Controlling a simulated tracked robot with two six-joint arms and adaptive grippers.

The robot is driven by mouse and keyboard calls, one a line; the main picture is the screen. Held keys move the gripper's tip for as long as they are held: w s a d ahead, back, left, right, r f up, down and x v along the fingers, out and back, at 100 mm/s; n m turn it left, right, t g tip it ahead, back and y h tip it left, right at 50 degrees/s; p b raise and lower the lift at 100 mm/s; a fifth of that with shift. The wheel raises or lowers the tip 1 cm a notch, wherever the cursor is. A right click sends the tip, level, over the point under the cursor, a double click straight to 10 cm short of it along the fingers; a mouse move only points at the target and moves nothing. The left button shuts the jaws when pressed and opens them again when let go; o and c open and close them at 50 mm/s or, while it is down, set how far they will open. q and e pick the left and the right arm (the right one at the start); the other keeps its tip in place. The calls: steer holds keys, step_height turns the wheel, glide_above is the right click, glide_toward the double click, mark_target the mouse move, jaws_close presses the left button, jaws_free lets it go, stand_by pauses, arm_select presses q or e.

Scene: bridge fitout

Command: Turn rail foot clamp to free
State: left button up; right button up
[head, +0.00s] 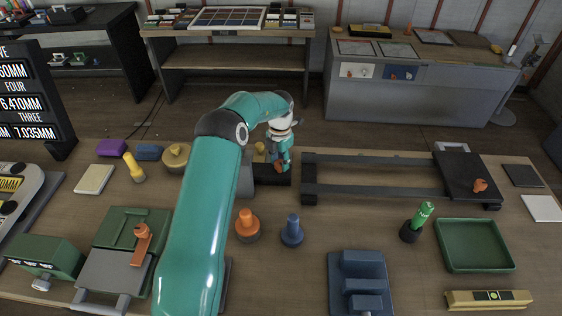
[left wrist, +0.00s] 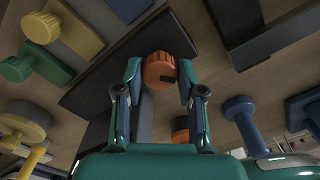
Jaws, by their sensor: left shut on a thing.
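My left gripper (head: 280,165) reaches down over a dark block (head: 268,178) at the left end of the dark rails (head: 385,160). In the left wrist view, its two fingers (left wrist: 159,74) are closed on opposite sides of a ribbed orange clamp knob (left wrist: 158,70). The knob has a small dark mark on its side. In the head view the gripper mostly hides this knob. Another orange knob (head: 480,185) sits on the black plate (head: 466,170) at the rails' right end. My right gripper is not in view.
An orange peg (head: 247,226) and a blue peg (head: 292,231) stand in front of the block. A green-topped tool (head: 418,218), green tray (head: 474,246) and blue stepped block (head: 361,283) are to the right. A green vice-like fixture (head: 125,245) stands left of my arm.

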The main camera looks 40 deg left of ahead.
mark_target(280, 162)
arm_select(q)
steer(key=n, duration=0.5)
steer(key=shift+w+n, duration=0.1)
steer(key=shift+n, duration=0.2)
steer(key=shift+r+n, duration=0.1)
steer(key=shift+n, duration=2.1)
steer(key=o, duration=1.1)
steer(key=shift+o, duration=0.2)
step_height(280, 162, up, 12)
